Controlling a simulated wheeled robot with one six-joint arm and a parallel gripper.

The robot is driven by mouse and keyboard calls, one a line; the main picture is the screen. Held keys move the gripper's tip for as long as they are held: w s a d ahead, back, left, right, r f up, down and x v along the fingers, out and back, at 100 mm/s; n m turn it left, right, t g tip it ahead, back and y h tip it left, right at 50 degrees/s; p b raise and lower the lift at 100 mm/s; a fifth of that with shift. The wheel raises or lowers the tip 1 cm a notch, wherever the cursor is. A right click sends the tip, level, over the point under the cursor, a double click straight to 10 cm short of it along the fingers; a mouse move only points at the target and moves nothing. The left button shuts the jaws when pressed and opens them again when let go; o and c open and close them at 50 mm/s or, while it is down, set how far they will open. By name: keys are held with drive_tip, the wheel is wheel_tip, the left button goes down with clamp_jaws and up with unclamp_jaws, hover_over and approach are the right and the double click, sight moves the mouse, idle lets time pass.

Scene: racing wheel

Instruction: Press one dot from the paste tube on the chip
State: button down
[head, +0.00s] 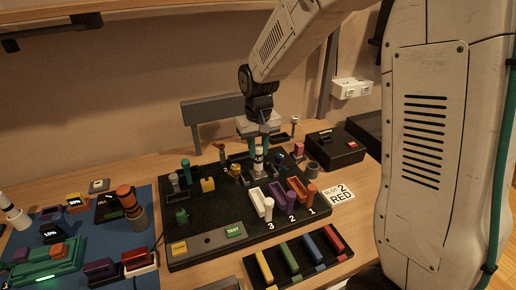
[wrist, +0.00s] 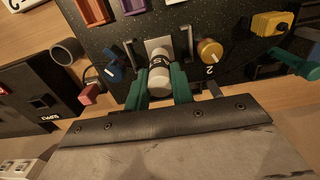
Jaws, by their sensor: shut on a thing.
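The paste tube (wrist: 159,78) is a pale grey-white cylinder with a dark band. My gripper (wrist: 160,85) is shut on it, with a teal finger on each side. In the head view the tube (head: 258,153) hangs below my gripper (head: 259,139), roughly upright, over the black board. A silvery square plate (wrist: 158,46), which looks like the chip, lies at the tube's tip between two grey brackets. The tube hides part of this plate. I cannot tell whether the tip touches it or whether a dot is on it.
The black board (head: 208,238) is crowded with coloured pegs and trays. A yellow-topped knob (wrist: 209,50) stands close right of the tube, and a blue piece (wrist: 114,70) to its left. A grey ring (wrist: 67,52) and a black box (head: 335,147) are nearby.

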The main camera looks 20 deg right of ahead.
drive_tip(key=shift+r, duration=3)
